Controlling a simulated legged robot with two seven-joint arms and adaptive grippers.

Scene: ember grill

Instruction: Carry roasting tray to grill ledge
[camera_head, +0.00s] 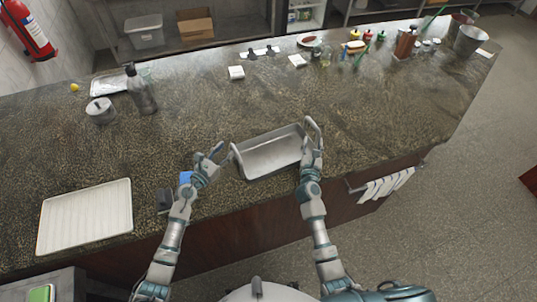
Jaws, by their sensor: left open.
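The roasting tray (272,155) is a grey metal pan with an upright loop handle at each end. It sits on the dark speckled counter near its front edge. My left gripper (214,156) is open, just left of the tray's left handle, with a small gap visible. My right gripper (311,144) is at the tray's right end and overlaps the right handle; whether its fingers are closed on it is unclear. I cannot surely pick out the grill ledge.
A white ridged panel (85,217) lies at the counter's left front. A small blue item (185,178) is beside my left wrist. A lidded pot (100,110) and bottle (141,92) stand at back left.

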